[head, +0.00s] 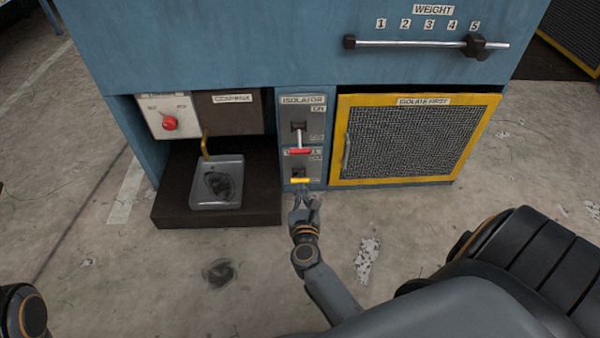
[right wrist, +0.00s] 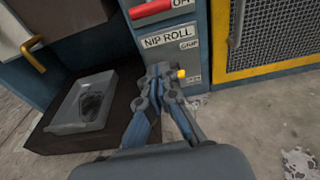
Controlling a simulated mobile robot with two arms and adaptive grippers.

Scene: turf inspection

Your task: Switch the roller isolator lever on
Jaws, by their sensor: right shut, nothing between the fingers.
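The isolator panel (head: 316,121) is grey, with an "ISOLATOR" label and "ON" near its top. Its lever has a red handle (head: 300,151) and points down, toward the panel's lower end. The red handle also shows at the top of the right wrist view (right wrist: 150,9). Below it, a second lever with a yellow handle (head: 300,180) sits on the "NIP ROLL" panel (right wrist: 187,56). My right gripper (head: 305,195) is shut and empty, just below the yellow handle in the head view. Its fingers partly hide the yellow handle in the right wrist view; contact cannot be told. My left gripper is out of view.
A yellow-framed mesh guard (head: 418,182) stands right of the panels. To the left are a grey tray (head: 200,200) on a dark ledge, a brass tap (head: 206,145) and a red button (head: 169,123). A weight bar (head: 410,43) crosses above. The floor in front is mostly open.

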